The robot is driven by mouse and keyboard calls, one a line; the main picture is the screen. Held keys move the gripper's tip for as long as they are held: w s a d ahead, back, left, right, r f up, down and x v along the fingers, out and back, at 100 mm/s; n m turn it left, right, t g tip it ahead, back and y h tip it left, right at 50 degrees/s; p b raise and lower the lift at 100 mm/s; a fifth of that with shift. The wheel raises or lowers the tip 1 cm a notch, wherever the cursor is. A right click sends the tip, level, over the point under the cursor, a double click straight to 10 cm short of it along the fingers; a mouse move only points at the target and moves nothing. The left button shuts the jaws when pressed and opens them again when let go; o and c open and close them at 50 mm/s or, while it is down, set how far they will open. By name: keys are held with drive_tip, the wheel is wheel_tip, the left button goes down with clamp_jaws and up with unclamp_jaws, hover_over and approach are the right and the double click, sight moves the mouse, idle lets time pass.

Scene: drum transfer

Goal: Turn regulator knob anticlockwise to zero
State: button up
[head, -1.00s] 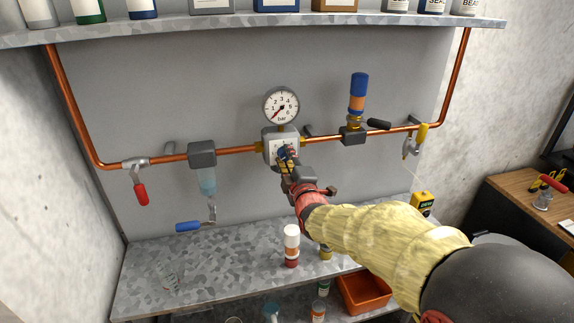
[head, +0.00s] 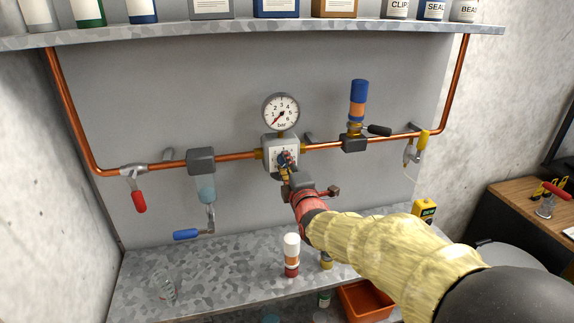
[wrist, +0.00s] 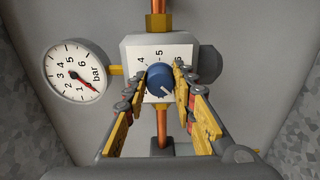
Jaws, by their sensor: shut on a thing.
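The regulator (head: 272,151) is a pale block on the copper pipe, with a white scale plate on its front. Its blue knob (wrist: 161,80) has a white pointer line, which points down and to the right in the wrist view. My gripper (wrist: 160,88) is shut on the knob, with one finger on each side of it. In the head view my gripper (head: 286,164) hides most of the knob. The round pressure gauge (head: 282,111) sits above the regulator, also in the wrist view (wrist: 76,72). Its red needle lies at the low end of the scale.
A red-handled valve (head: 138,200) and a blue-handled filter drain (head: 187,234) hang at left. A blue and orange cylinder (head: 357,100) stands on the pipe at right, beside a black lever (head: 378,131). Small bottles (head: 291,255) stand on the metal bench (head: 220,268) below my arm.

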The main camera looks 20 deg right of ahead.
drive_tip(key=o, duration=1.2)
drive_tip(key=shift+c, duration=0.2)
drive_tip(key=s, duration=1.2)
